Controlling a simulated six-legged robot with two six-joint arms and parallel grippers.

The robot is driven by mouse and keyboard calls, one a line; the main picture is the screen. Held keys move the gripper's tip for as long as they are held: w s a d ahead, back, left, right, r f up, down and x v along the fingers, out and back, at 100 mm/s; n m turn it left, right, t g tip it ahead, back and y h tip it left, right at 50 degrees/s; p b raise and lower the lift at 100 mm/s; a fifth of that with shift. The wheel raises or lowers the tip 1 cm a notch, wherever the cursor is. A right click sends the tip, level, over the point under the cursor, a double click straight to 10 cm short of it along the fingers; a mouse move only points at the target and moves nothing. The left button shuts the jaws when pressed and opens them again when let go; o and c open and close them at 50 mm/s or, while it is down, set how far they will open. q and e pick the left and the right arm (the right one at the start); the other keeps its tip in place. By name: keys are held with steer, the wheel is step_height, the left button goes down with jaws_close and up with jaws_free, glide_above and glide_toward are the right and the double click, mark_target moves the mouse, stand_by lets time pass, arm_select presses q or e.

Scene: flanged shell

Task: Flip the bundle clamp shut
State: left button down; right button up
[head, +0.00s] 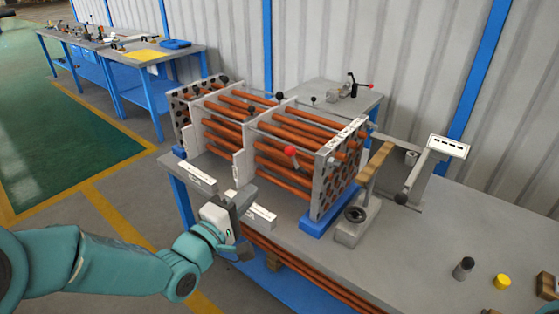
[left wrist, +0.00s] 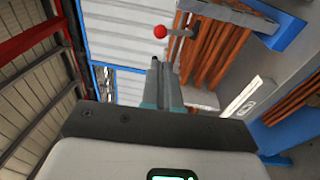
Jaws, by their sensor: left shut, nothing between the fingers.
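The tube bundle (head: 290,150) is a block of copper-coloured rods held between perforated plates on the bench. A lever with a red ball knob (head: 290,151) stands at its front side, and I take it for the bundle clamp's handle. In the left wrist view the red knob (left wrist: 160,31) is on a short grey arm beside the rods, just beyond my fingertips. My left gripper (head: 243,193) is shut and empty, in front of the bundle's near side and apart from the knob. Its closed fingers show in the left wrist view (left wrist: 164,80).
A grey fixture with a wooden bar (head: 377,165) and a handwheel stands right of the bundle. A black-capped cylinder (head: 463,268) and a yellow cap (head: 502,282) stand on the bare right part of the bench (head: 400,265). Thin rods with black knobs rise from the bundle.

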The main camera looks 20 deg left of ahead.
mark_target(288, 154)
arm_select(q)
steer(key=p+x, duration=0.4)
steer(key=x, duration=0.8)
steer(key=shift+w, duration=0.2)
steer(key=shift+w+d, duration=0.1)
steer(key=shift+w, duration=0.45)
steer(key=shift+d, duration=0.1)
